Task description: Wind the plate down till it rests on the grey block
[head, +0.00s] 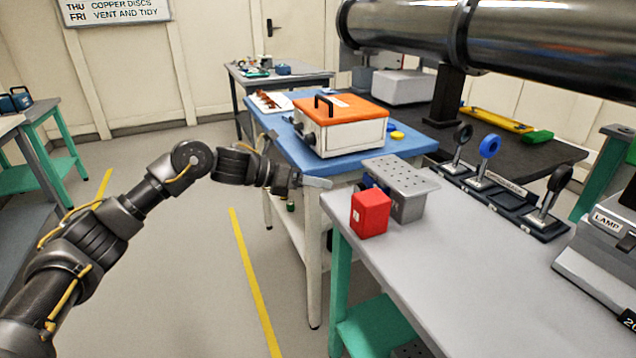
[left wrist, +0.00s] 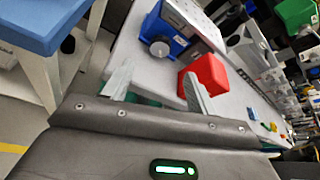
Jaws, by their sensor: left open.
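The grey perforated plate (head: 400,172) is at the near left corner of the grey bench, with a grey block (head: 408,208) under its front. I cannot tell whether there is a gap between them. A blue body (left wrist: 160,29) with a round grey knob (left wrist: 160,48) shows under the plate in the left wrist view; in the head view it is mostly hidden. My left gripper (head: 322,183) is open and empty, left of the plate, its fingers pointing toward the knob but apart from it. The fingers also show in the left wrist view (left wrist: 159,72). My right gripper is not in view.
A red block (head: 370,213) stands in front of the plate, near my right-hand finger in the left wrist view. A blue table (head: 290,150) with an orange-topped box (head: 342,125) is beyond. The bench's front is clear.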

